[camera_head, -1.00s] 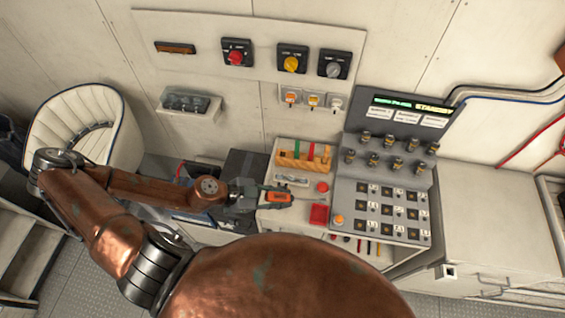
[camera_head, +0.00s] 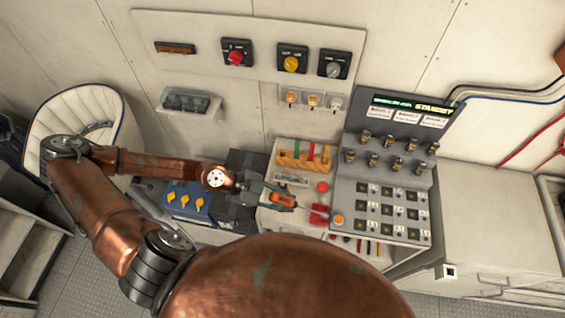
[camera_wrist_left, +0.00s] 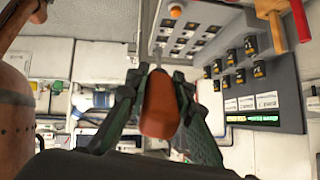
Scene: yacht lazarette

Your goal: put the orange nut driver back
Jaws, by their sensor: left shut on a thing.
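The orange nut driver (camera_head: 284,200) is in my left gripper (camera_head: 278,196), over the left part of the white bench. In the left wrist view its orange handle (camera_wrist_left: 160,106) sits between the two dark green fingers of the gripper (camera_wrist_left: 158,82), and its thin shaft points away from them. In the head view the driver tilts down to the right. A wooden tool rack (camera_head: 291,161) with green, red and orange tool handles stands just behind the gripper, apart from it. My right gripper is not in view.
A red block (camera_head: 319,214) and a red button (camera_head: 322,187) are close to the driver's right. The grey control panel (camera_head: 380,205) rises further right. The white counter (camera_head: 490,210) is clear.

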